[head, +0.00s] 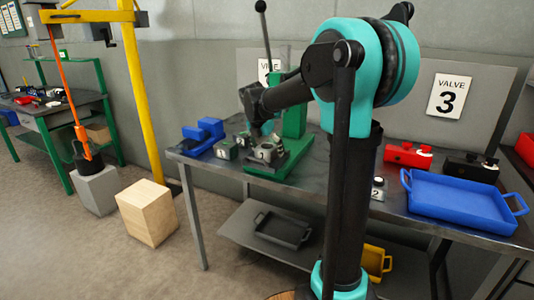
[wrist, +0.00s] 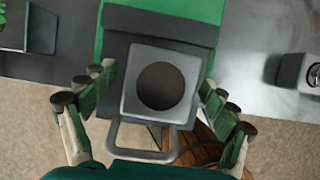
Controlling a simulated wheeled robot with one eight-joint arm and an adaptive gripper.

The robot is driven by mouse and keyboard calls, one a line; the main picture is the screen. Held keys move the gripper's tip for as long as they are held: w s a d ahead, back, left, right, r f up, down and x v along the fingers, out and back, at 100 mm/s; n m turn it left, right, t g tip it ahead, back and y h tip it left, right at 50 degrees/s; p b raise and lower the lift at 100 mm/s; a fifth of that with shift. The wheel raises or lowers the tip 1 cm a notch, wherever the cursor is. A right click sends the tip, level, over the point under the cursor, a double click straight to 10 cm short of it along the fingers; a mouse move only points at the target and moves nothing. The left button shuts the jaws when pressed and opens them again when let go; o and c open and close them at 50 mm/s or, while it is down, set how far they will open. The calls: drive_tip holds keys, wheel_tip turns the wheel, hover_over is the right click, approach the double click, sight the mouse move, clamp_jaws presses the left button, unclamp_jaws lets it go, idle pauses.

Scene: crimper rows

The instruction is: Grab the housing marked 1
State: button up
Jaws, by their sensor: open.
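A grey square housing (wrist: 138,105) with a dark round bore sits on the dark plate of the green press (wrist: 200,12) in the wrist view. No number shows on it there. In the head view the grey housing (head: 265,154) on the press base has a small pale label, too small to read surely. My gripper (wrist: 157,88) is open, with one green-padded finger on each side of the housing and a gap at both sides. In the head view my gripper (head: 267,128) is above the housing, partly hidden by my arm.
Small grey-green blocks (head: 224,150) stand left of the press, by a blue fixture (head: 204,130). A looped handle (wrist: 143,156) sticks out from the press plate. Another grey block (wrist: 290,72) is at the right. A blue tray (head: 460,205) lies at the table's right.

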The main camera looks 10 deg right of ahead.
drive_tip(key=c, duration=1.9)
drive_tip(key=shift+c, duration=0.2)
